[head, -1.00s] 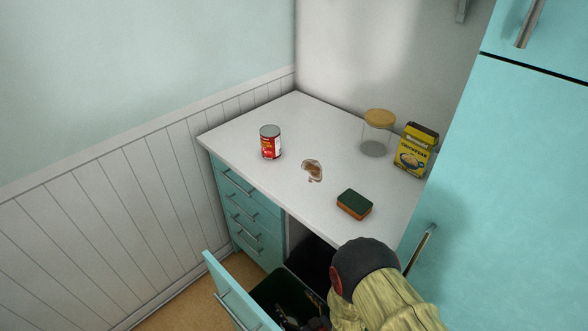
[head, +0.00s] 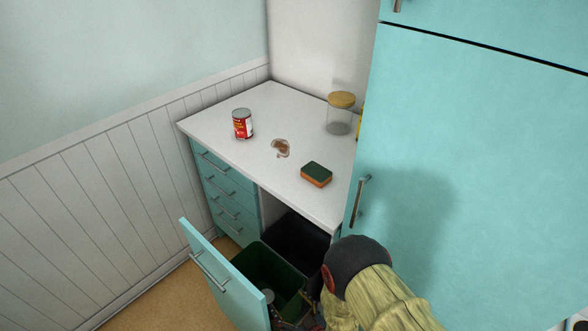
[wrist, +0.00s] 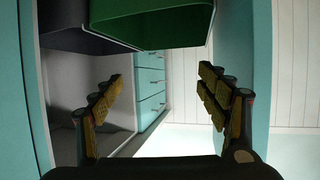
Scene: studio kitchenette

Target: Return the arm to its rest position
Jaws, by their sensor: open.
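My arm, with a pale yellow-green sleeve, shows at the bottom of the head view. My gripper (wrist: 160,98) is open in the wrist view, its two padded fingers wide apart with nothing between them. In the head view the gripper is mostly hidden behind my arm, low by the pulled-out bin drawer. A green bin (wrist: 150,28) is just beyond the fingers at the top of the wrist view. It also shows in the head view (head: 262,268), inside the drawer with the teal front (head: 222,283).
A black bin (head: 298,243) sits behind the green one. A tall teal cabinet (head: 460,140) stands close on the right.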

